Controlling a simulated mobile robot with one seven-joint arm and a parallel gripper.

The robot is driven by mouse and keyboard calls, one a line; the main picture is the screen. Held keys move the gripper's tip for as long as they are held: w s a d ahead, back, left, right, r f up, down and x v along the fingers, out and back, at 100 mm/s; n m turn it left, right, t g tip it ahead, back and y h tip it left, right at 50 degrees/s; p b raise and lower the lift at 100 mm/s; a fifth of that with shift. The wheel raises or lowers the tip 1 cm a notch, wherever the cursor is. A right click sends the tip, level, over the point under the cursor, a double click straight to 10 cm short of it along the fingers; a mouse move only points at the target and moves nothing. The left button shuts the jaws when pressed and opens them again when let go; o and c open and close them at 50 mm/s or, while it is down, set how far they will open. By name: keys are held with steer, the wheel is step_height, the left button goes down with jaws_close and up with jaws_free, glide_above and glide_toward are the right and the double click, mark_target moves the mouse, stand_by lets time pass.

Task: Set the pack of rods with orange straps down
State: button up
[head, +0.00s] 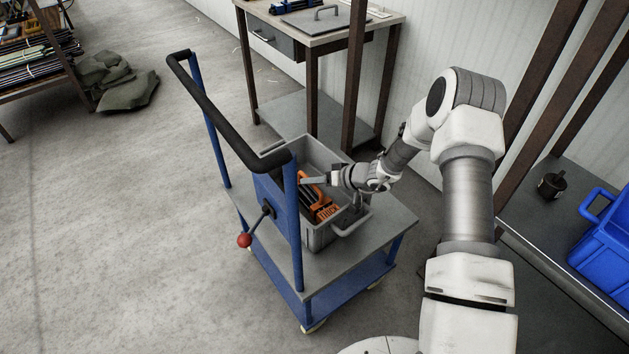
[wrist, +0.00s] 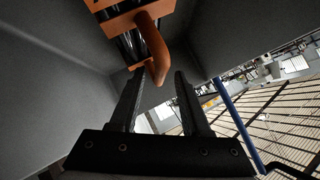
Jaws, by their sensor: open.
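The pack of rods with orange straps (head: 325,213) lies inside a grey bin (head: 318,236) on the blue cart. In the wrist view the pack (wrist: 118,22) shows dark rods, orange bands and a curved orange handle (wrist: 150,42). My gripper (head: 312,182) is over the bin at the pack. In the wrist view my gripper (wrist: 160,75) has its two fingers apart, with the lower end of the handle at the gap between the fingertips. Whether a finger touches the handle I cannot tell. The pack's underside is hidden.
The blue cart (head: 390,240) has a black push handle (head: 215,105) and a red-knobbed lever (head: 244,240). A workbench (head: 325,38) stands behind it. A blue crate (head: 605,235) and a small dark object (head: 551,185) are at right.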

steer(key=shift+r, duration=0.15)
steer(key=p+v, duration=0.3)
steer(key=v, duration=0.8)
steer(key=s+a+r+n+g+h, duration=0.1)
steer(key=s+a+r+g, duration=0.1)
steer(key=s+r, duration=0.7)
steer(key=s+a+r+g+h, duration=0.1)
steer(key=s+r, duration=0.3)
steer(key=r, duration=0.9)
steer(key=s+d+r+m+t+h, duration=0.1)
steer(key=s+d+r+m+h, duration=0.1)
steer(key=s+r, duration=0.3)
steer(key=s+d+r+m+t+h, duration=0.1)
steer(key=s+d+r+h, duration=0.4)
steer(key=s, duration=0.8)
steer(key=shift+d+m+t, duration=0.3)
steer(key=shift+m, duration=0.6)
steer(key=shift+s+r, duration=0.1)
